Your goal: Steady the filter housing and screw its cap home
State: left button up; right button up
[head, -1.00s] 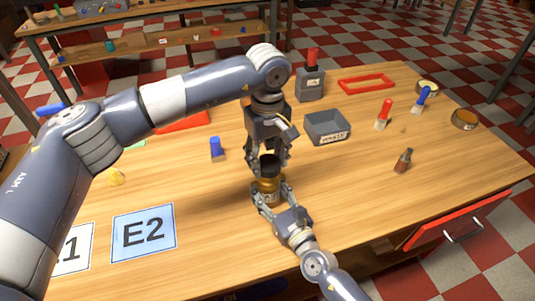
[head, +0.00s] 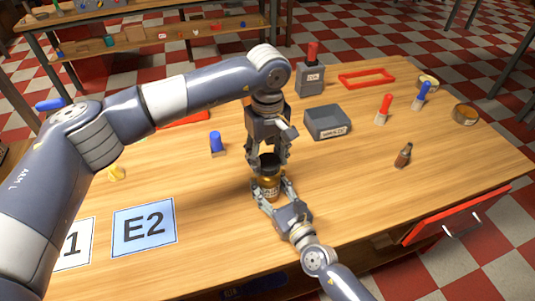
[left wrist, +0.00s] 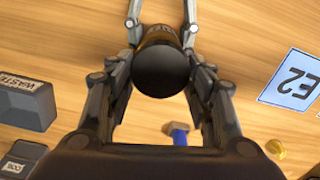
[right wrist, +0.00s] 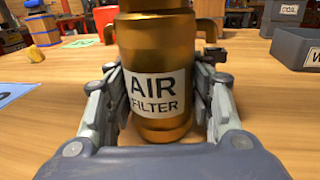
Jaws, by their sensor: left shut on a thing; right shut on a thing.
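The filter housing (right wrist: 160,75) is a gold-brown cylinder with a white "AIR FILTER" label, standing upright on the table. It also shows in the head view (head: 268,187). My right gripper (head: 268,190) is shut on its lower body from the front; in the right wrist view the fingers flank the label. The black cap (head: 269,163) sits at the top of the housing. My left gripper (head: 268,158) comes from above and is shut on the cap. In the left wrist view the round cap (left wrist: 161,71) lies between the fingers. The seam between cap and housing is hidden.
A grey bin (head: 327,122) stands behind and to the right. A blue-handled item (head: 216,143) is left of the housing, and a small brown bottle (head: 403,155) is right. An E2 card (head: 144,229) lies front left. A red drawer (head: 458,215) is open at front right.

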pick_arm(q)
jog(key=shift+f, duration=0.3)
jog(key=m, duration=0.3)
jog(key=shift+d+m, duration=0.1)
jog(key=shift+m, duration=0.2)
jog(key=m, duration=0.5)
jog(key=shift+d, duration=0.1)
jog(key=m, duration=0.4)
jog(key=shift+d, duration=0.1)
jog(key=m, duration=0.4)
jog(key=o, duration=1)
jog(key=shift+s, duration=0.1)
jog(key=shift+o, duration=0.2)
